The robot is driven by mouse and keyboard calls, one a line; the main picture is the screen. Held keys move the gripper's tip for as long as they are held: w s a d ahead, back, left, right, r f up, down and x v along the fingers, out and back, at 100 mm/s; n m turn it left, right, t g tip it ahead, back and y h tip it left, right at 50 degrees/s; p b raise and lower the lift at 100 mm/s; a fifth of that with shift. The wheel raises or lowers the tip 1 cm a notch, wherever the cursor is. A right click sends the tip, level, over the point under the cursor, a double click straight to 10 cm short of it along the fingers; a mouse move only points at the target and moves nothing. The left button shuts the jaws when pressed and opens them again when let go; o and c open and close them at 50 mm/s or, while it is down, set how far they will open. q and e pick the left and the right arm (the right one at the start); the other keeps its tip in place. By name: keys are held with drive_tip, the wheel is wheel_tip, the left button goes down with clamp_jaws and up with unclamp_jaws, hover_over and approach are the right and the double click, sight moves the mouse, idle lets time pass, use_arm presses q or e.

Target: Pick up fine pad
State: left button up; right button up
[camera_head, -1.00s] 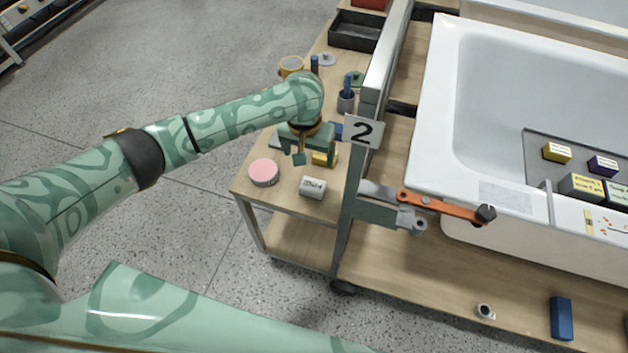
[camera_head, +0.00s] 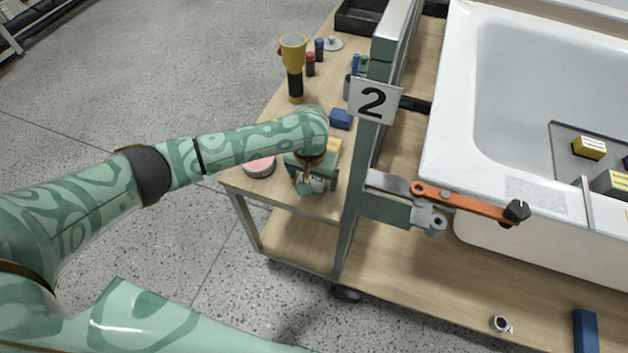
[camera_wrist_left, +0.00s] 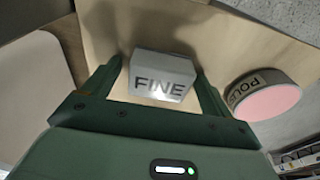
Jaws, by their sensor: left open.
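The fine pad is a small pale grey block marked FINE (camera_wrist_left: 163,78) in the left wrist view, lying on the wooden cart top. In the head view it shows only partly (camera_head: 319,184), under my left gripper (camera_head: 312,186). In the wrist view my left gripper (camera_wrist_left: 160,85) is open, with one finger on each side of the pad, which lies between and ahead of the fingers. I cannot tell whether the fingers touch it. My right gripper is not in view.
A round pink-topped polish pad (camera_head: 260,166) lies left of the gripper, also in the wrist view (camera_wrist_left: 262,95). Blue (camera_head: 340,119) and yellow (camera_head: 335,146) blocks are behind. A yellow-and-black tool (camera_head: 293,65) stands farther back. The metal post with plate 2 (camera_head: 374,101) is close right.

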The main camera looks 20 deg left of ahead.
use_arm(q)
drive_tip(key=shift+r, duration=0.15)
drive_tip(key=c, duration=0.9)
drive_tip(key=shift+c, duration=0.8)
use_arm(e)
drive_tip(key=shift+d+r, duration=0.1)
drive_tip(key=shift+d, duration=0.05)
